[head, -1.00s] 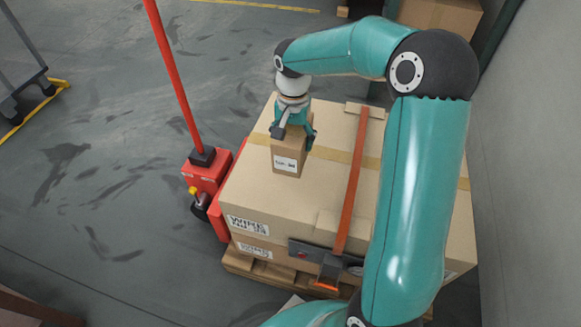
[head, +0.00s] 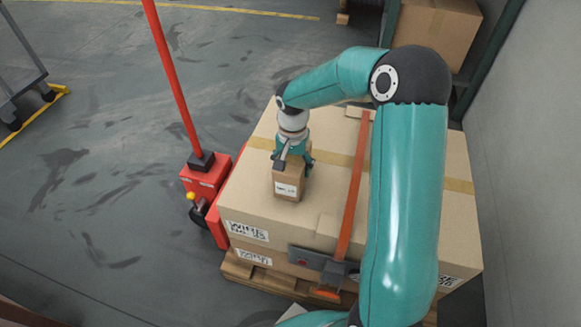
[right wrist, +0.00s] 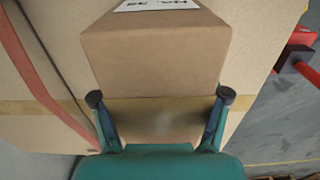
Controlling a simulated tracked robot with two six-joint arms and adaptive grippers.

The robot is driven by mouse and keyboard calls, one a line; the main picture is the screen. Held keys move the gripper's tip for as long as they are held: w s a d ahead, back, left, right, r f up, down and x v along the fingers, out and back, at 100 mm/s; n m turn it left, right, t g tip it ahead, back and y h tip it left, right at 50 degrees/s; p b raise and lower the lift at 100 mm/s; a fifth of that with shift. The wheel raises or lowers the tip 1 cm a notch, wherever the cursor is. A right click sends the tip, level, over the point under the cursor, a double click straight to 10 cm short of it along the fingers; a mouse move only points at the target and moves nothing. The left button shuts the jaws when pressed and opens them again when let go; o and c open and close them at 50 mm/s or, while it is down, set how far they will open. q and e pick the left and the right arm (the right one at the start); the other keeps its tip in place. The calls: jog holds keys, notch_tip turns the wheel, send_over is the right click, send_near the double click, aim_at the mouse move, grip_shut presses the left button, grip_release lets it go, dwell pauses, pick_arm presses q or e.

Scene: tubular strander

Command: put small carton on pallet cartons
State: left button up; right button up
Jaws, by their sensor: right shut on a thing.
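The small carton (head: 287,187) is a brown box with a white label, upright over the top of the large pallet cartons (head: 250,205), left of the orange strap. My right gripper (head: 293,160) is shut on its upper part from above. In the right wrist view the small carton (right wrist: 155,55) sits between the two fingers of the right gripper (right wrist: 160,98). I cannot tell whether its bottom touches the top of the pallet cartons. My left gripper is not in view.
An orange strap (head: 352,190) runs over the pallet cartons to a dark buckle. A red pallet jack (head: 205,180) with a tall handle stands at the left. A wooden pallet (head: 250,274) lies underneath. A grey wall (head: 530,150) is at the right. Floor at the left is open.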

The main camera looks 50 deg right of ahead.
jog(key=shift+f, duration=0.1)
jog(key=o, duration=1.6)
notch_tip(320, 180, up, 12)
jog(key=p, duration=0.3)
